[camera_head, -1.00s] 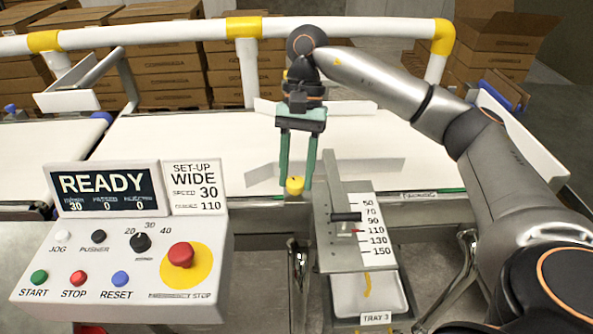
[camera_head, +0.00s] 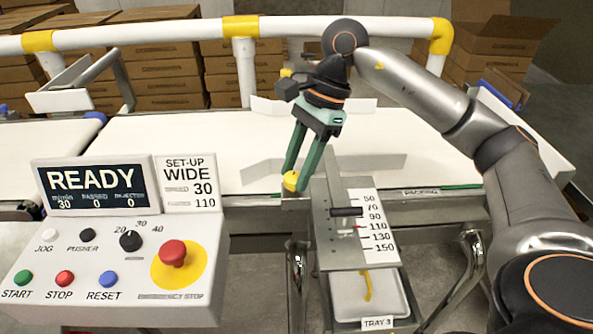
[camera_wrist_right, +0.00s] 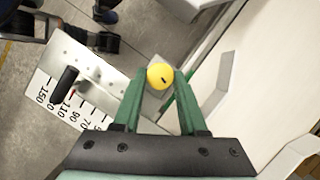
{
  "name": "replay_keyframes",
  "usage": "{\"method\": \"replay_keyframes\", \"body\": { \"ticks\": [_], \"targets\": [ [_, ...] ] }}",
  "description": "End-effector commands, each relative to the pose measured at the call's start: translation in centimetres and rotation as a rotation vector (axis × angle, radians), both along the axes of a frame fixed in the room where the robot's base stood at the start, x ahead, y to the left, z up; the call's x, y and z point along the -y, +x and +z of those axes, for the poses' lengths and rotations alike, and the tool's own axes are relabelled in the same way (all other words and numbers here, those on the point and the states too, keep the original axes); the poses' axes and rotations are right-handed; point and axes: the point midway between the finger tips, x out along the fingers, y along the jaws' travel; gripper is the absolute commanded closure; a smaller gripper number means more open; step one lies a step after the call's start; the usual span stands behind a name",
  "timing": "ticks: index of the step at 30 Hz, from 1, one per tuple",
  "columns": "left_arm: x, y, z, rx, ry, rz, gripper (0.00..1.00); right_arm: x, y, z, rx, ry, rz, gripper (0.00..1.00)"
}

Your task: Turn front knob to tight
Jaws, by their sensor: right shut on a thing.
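The yellow front knob (camera_head: 290,181) stands at the near edge of the belt, just left of the scale plate. It also shows in the right wrist view (camera_wrist_right: 160,76), with a small dark mark on its top. My right gripper (camera_head: 297,185) reaches down to it with green fingers, tilted in the head view. The fingers (camera_wrist_right: 160,82) are shut on the knob, one on each side of it. My left gripper is in neither view.
The scale plate (camera_head: 335,255) with a black handle (camera_head: 346,211) and a red pointer near 110 stands right of the knob. The control panel (camera_head: 120,262) with its red emergency stop (camera_head: 173,253) is at left. The white belt (camera_head: 225,135) is empty.

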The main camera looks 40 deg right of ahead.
Motion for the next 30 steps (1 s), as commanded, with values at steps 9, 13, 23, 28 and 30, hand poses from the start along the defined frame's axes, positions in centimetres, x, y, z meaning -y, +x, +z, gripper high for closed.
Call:
{"method": "replay_keyframes", "body": {
  "ticks": [9,13,23,28,30],
  "targets": [
    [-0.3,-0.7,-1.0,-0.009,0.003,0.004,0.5,0.0,-0.3,-0.1,0.001,-0.001,-0.302,1.0],
    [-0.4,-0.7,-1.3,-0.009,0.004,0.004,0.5,-0.1,-0.4,-0.1,0.002,-0.001,-0.424,1.0],
    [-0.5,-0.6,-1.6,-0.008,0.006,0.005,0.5,-0.3,-0.6,0.0,0.002,0.0,-0.736,1.0],
    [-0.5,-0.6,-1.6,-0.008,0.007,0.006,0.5,-0.4,-0.7,0.0,0.002,0.0,-0.896,1.0],
    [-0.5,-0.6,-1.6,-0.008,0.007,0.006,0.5,-0.4,-0.7,0.0,0.002,0.001,-0.959,1.0]
  ]
}}
